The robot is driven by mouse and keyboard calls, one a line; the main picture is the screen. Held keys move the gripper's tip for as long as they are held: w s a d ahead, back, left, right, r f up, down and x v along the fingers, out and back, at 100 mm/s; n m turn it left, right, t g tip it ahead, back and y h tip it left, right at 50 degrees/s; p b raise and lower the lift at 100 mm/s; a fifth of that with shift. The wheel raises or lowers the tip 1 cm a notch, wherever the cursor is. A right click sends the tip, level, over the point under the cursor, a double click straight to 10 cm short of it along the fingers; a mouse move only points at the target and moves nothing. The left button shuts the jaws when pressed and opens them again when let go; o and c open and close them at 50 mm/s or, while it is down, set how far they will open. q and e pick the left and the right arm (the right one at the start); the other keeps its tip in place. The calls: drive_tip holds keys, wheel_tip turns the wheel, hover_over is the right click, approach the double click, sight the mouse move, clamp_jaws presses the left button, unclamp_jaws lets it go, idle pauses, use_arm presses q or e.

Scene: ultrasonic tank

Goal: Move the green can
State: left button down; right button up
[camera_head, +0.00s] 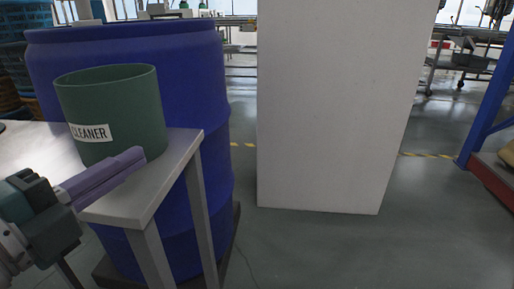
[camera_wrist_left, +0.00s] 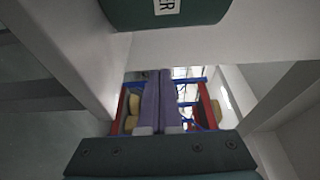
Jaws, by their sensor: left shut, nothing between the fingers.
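The green can (camera_head: 112,112) with a white CLEANER label stands upright and open-topped on a light table (camera_head: 150,190), near its right edge. My left gripper (camera_head: 138,156) comes in from the left and is shut and empty. Its purple fingers lie in front of the can's lower right side in the head view; I cannot tell whether they touch it. In the left wrist view the shut fingers (camera_wrist_left: 161,82) point away from the camera, and the can's lower part (camera_wrist_left: 165,14) shows at the top edge. My right gripper is not in view.
A large blue barrel (camera_head: 215,120) stands right behind the table. A tall white block (camera_head: 335,110) stands to the right. Grey floor (camera_head: 300,250) is open in front of it. A blue post (camera_head: 490,100) rises at the far right.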

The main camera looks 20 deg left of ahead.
sight(117, 114)
use_arm(q)
drive_tip(key=shift+w+d+f, duration=0.15)
drive_tip(key=shift+w, duration=0.3)
drive_tip(key=w, duration=0.2)
drive_tip(key=w+a, duration=0.1)
drive_tip(key=w, duration=0.2)
drive_tip(key=w+a, duration=0.1)
drive_tip(key=w, duration=0.2)
drive_tip(key=shift+w, duration=0.2)
drive_tip(key=shift+s+a, duration=0.15)
drive_tip(key=shift+a, duration=0.4)
